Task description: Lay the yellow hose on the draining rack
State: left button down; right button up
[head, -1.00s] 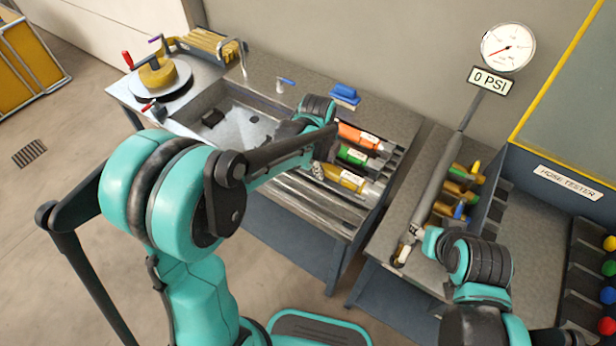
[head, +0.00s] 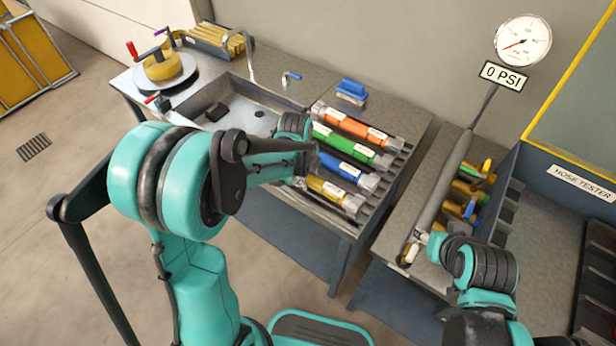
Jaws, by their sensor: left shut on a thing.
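The yellow hose (head: 335,194) lies along the near part of the draining rack (head: 345,222), roughly parallel to the other hoses, with its metal right end over the slats. My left gripper (head: 303,178) is at its left end and shut on it; the fingers are mostly hidden behind my arm. I cannot tell whether the hose rests fully on the slats. Blue (head: 345,171), green (head: 345,146) and orange (head: 358,127) hoses lie behind it on the rack. My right gripper (head: 421,240) is at the lower end of the tester's grey bar (head: 442,188); its fingers are too small to read.
A sink (head: 245,115) is left of the rack, with a turntable holding a yellow coil (head: 163,66) beyond. A blue brush (head: 351,89) lies on the bench behind the rack. The gauge (head: 522,42) stands above a 0 PSI sign. Coloured hose ends (head: 467,195) lie beside the grey bar.

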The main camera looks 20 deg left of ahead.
pick_arm(q)
jog(key=shift+f, duration=0.15)
jog(key=c, duration=1)
grip_release()
jog(key=shift+c, duration=0.2)
jog(key=shift+r, duration=0.3)
notch_tip(320, 180, up, 11)
jog(key=s+p, duration=0.2)
jog(key=p, duration=0.2)
jog(key=s+a+r+n+t, duration=0.1)
jog(key=s+r+n+t, duration=0.1)
jog(key=s+n, duration=0.5)
jog(key=s+a+r+n+t, duration=0.1)
jog(key=s+r+n+t, duration=0.2)
jog(key=s+n, duration=0.5)
jog(key=n, duration=0.7)
jog(key=shift+a+r+y, duration=0.3)
jog(key=shift+a+y, duration=0.1)
